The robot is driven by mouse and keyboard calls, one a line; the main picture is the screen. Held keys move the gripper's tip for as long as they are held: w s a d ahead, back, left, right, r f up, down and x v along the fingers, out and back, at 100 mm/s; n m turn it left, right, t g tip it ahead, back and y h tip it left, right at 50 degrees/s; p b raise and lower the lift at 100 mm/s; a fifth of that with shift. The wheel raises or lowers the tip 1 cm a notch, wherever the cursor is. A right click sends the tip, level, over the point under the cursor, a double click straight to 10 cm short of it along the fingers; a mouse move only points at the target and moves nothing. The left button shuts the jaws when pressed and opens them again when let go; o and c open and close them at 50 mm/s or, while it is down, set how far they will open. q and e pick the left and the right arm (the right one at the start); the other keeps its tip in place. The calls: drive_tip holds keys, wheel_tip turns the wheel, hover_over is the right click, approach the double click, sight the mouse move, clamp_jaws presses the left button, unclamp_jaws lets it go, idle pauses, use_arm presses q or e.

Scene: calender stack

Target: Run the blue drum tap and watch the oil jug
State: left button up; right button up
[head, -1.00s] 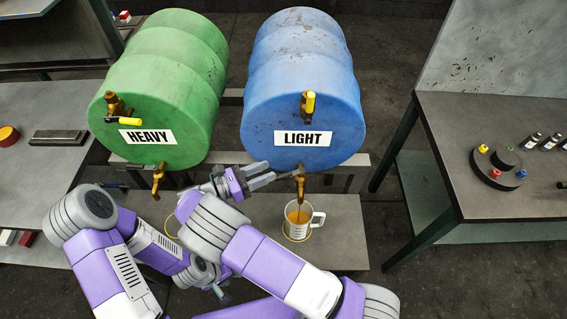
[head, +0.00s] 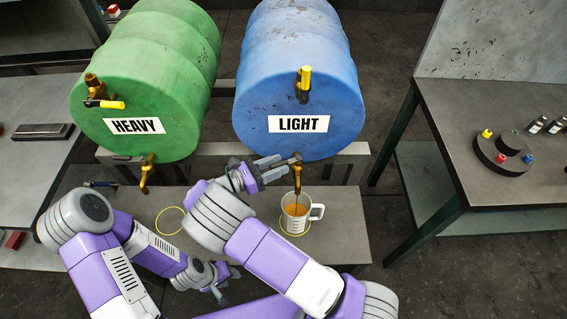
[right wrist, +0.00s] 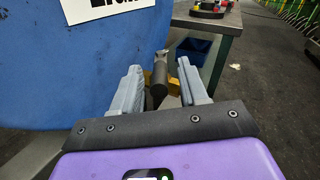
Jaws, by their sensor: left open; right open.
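The blue drum (head: 300,75), labelled LIGHT, has a brass tap with an upright yellow handle (head: 305,80) on its face and a brass spout (head: 297,178) below. The white oil jug (head: 291,212) stands under this spout with amber oil (head: 293,224) inside; a thin brown stream appears to run into it. My right gripper (head: 290,164) is open beside the spout's top. In the right wrist view its fingers (right wrist: 160,92) stand apart, with a dark bar (right wrist: 159,78) between them. My left gripper (head: 222,288) is open and low at the front, partly hidden by my right arm.
The green HEAVY drum (head: 150,85) stands left, its yellow handle sideways, with its own spout (head: 147,175). A yellow ring (head: 169,221) lies on the bench below. A table (head: 470,190) at right holds a round dark block with coloured knobs (head: 503,155).

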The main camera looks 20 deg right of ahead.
sight(285, 162)
drive_tip(key=shift+w+d, duration=0.25)
drive_tip(key=shift+d, duration=1.05)
clamp_jaws()
